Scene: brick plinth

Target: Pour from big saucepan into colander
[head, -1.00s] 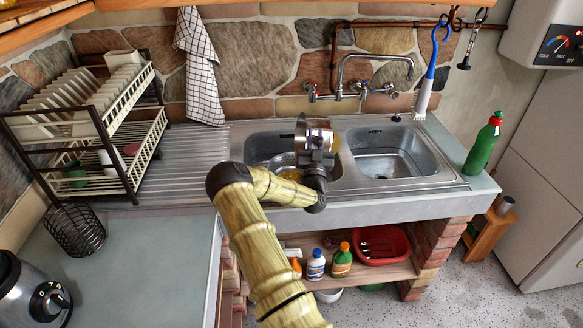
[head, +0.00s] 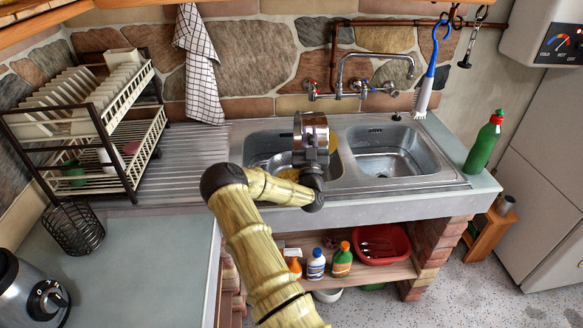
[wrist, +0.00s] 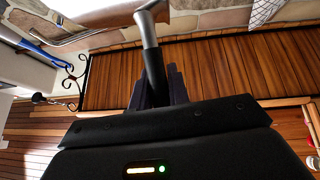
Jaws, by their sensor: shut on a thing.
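My gripper (wrist: 160,88) is shut on a grey metal handle (wrist: 150,45) in the wrist view; its dark fingers close round it. In the head view my gripper (head: 311,163) is over the left sink basin. A shiny metal body, apparently the big saucepan (head: 312,127), stands out above my gripper and looks strongly tilted. Its mouth and contents cannot be made out. A rounded metal vessel, apparently the colander (head: 266,164), sits low in the left basin, partly hidden by my arm. Something yellow shows in it, and yellow also shows just right of the saucepan.
The right basin (head: 383,160) is clear. The tap (head: 365,88) stands behind the basins. A dish rack (head: 90,125) stands at left, a green bottle (head: 484,143) at right. A blue brush (head: 427,75) and a checked towel (head: 200,70) hang behind.

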